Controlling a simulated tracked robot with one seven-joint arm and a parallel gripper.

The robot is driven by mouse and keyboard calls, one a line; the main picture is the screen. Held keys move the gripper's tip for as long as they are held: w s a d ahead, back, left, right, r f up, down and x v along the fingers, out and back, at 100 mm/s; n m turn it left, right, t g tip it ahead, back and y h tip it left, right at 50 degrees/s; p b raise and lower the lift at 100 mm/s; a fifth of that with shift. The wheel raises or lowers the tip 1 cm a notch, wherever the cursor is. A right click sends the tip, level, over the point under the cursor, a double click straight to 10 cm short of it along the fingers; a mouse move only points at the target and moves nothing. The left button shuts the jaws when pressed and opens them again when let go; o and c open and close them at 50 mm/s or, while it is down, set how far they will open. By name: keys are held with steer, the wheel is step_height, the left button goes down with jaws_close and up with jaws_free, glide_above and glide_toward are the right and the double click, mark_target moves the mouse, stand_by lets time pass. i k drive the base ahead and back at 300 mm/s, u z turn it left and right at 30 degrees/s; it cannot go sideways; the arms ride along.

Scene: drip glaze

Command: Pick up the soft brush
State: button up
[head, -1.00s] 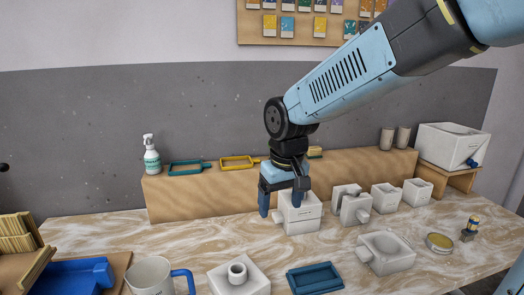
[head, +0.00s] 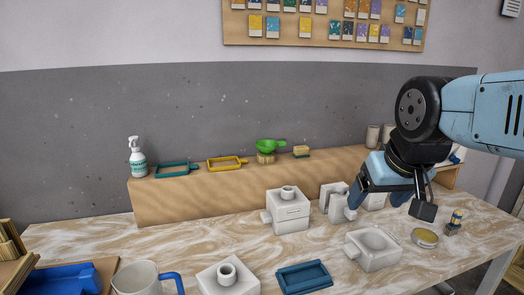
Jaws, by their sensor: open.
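A small upright item (head: 455,220) with a yellow and blue top and a dark base stands at the right of the table. It may be the soft brush, but it is too small to tell. My gripper (head: 378,200) is open and empty, pointing down over the right part of the table. It is to the left of that item and apart from it. It hides part of the white moulds behind it.
White moulds (head: 290,212) stand mid-table. A wooden shelf (head: 205,199) at the back holds a green strainer (head: 266,146), a sponge-like block (head: 301,151) and a spray bottle (head: 137,158). A mug (head: 138,279) is front left.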

mark_target(452, 228)
steer(key=u, duration=1.7)
steer(key=i, duration=0.05)
steer(key=z, duration=2.95)
